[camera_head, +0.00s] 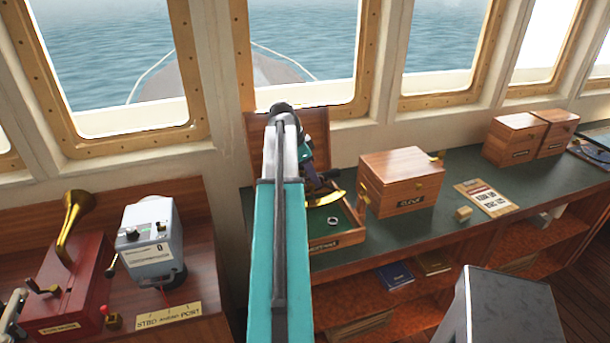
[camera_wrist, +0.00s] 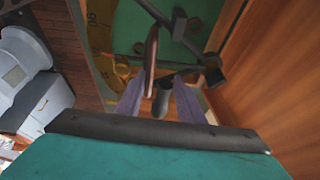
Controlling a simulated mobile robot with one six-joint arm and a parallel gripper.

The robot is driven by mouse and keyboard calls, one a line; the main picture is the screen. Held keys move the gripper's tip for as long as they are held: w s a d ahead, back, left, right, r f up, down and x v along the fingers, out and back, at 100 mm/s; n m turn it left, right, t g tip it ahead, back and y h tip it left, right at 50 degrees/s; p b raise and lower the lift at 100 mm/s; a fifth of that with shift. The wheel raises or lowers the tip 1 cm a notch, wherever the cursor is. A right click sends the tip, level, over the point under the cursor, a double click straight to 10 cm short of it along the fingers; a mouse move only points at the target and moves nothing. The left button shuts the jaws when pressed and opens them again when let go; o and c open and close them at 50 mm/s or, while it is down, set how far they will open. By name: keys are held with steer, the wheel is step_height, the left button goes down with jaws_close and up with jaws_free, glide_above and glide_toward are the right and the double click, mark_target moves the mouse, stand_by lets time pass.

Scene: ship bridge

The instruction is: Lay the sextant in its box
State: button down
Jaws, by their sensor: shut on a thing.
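The sextant (camera_head: 325,199), with a brass arc and dark frame, is at the open wooden box (camera_head: 338,241) on the green counter. The box has a green lining, and its lid (camera_head: 318,125) stands up at the back. In the wrist view my gripper (camera_wrist: 160,88) is shut on the sextant's dark handle. The sextant's dark frame (camera_wrist: 185,62) and brass arc (camera_wrist: 100,28) lie beyond the fingers, over the green lining (camera_wrist: 200,14). My arm hides much of the sextant and the box's left side in the head view. I cannot tell whether the sextant touches the box floor.
A closed wooden box (camera_head: 402,180) stands close to the right of the sextant box. A small brass block (camera_head: 463,213) and a printed card (camera_head: 487,199) lie further right. A grey-white instrument (camera_head: 150,240) and red telegraph (camera_head: 68,282) stand left. A small ring (camera_head: 332,220) shows inside the box.

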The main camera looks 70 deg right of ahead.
steer(key=shift+w+a, duration=0.1)
steer(key=shift+w, duration=0.15)
steer(key=shift+f, duration=0.2)
step_height(320, 180, down, 6)
steer(key=b, duration=0.3)
steer(key=shift+f, duration=0.25)
stand_by(0.5)
steer(key=shift+w+b, duration=0.2)
steer(key=shift+b, duration=0.4)
stand_by(0.8)
steer(key=shift+s+a+f, duration=0.1)
steer(key=shift+s+f, duration=0.05)
steer(key=shift+f, duration=0.1)
stand_by(1.2)
steer(key=shift+f+t+h+b, duration=0.3)
steer(key=shift+f+b, duration=0.5)
steer(key=shift+f, duration=0.3)
stand_by(2.3)
